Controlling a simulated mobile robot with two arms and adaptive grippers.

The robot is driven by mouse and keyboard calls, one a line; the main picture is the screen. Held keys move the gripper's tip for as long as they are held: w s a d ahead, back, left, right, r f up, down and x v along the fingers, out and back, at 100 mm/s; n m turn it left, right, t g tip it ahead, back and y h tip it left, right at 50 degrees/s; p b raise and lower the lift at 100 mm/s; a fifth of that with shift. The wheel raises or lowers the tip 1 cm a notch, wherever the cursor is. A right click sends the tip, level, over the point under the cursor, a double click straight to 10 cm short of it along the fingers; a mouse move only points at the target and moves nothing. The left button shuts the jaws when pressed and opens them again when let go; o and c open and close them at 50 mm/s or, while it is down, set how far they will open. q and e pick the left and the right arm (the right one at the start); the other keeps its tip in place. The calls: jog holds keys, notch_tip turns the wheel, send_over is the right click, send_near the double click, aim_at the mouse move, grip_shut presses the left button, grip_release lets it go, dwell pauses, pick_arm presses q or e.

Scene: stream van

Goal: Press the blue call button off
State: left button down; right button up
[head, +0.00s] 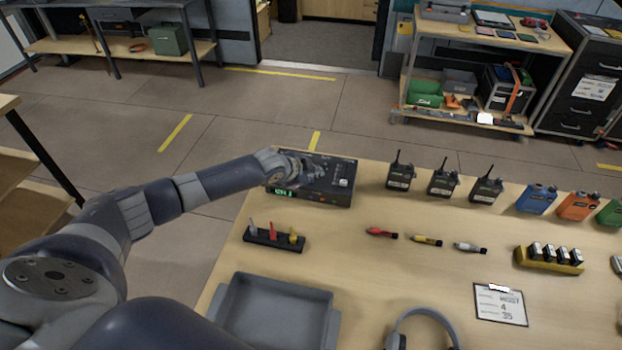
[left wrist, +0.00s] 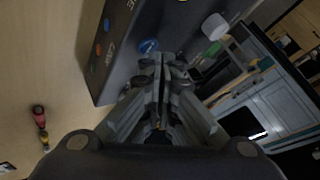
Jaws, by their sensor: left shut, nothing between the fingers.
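A dark control box (head: 338,197) with a small green lit display stands at the back left corner of the table. My left gripper (head: 303,168) is shut and empty over the top of this box. In the left wrist view the box (left wrist: 128,75) fills the upper middle, with a round blue button (left wrist: 148,46) on it. The shut fingertips (left wrist: 162,62) are just beside that button; I cannot tell whether they touch it. Orange and blue round spots show farther left on the box. The arm hides the button in the head view. My right gripper is not in view.
Several black radios (head: 400,176) stand right of the box. A rack of small coloured tools (head: 273,238) and a grey tray (head: 273,312) lie nearer. Loose markers (head: 427,240), a clipboard (head: 500,303) and headphones (head: 422,318) are on the table, with bare wood between them.

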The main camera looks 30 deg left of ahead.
aim_at(313, 183)
pick_arm(q)
jog(key=shift+r, duration=0.3)
notch_tip(313, 183, up, 6)
jog(key=p, duration=0.6)
dwell(0.4)
